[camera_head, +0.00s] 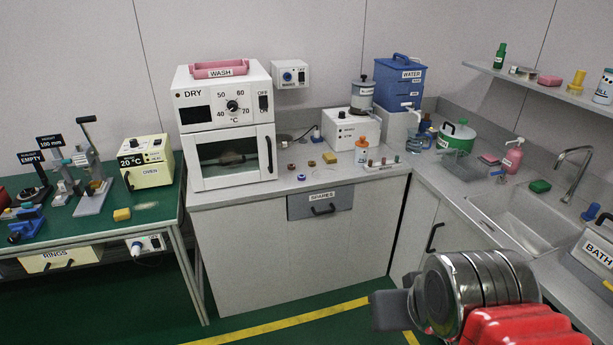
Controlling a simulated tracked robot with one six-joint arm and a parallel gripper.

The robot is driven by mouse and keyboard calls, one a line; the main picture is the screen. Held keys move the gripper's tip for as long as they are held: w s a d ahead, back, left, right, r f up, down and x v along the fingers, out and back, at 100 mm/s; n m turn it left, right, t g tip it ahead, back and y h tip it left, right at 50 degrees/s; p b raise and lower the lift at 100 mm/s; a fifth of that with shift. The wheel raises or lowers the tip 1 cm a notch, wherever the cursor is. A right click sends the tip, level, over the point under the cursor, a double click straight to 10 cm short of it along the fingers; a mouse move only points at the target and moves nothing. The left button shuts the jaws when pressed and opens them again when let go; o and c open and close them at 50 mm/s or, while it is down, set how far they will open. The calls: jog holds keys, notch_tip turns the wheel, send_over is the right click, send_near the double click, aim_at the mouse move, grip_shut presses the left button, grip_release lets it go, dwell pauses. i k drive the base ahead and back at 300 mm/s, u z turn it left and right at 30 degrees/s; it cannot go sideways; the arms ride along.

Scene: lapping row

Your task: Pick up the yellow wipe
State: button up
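A second small yellow-tan piece (330,158) lies on the grey counter, right of the DRY oven. I cannot tell from shape alone which one is the wipe. My gripper (392,297) is at the lower right, in front of the counter, far from both pieces. Only dark grey parts show past the metal wrist. I see nothing held, and its finger gap is not clear.
The white DRY oven (228,125) stands on the counter (240,192) with a pink WASH tray (220,68) on top. A sink (515,215) is at right. Green floor (290,331) lies in front.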

aim_at(328, 157)
jog(key=u, duration=0.25)
jog(key=i, duration=0.6)
jog(key=u, duration=0.5)
jog(key=i, duration=1.7)
jog(key=z, duration=0.05)
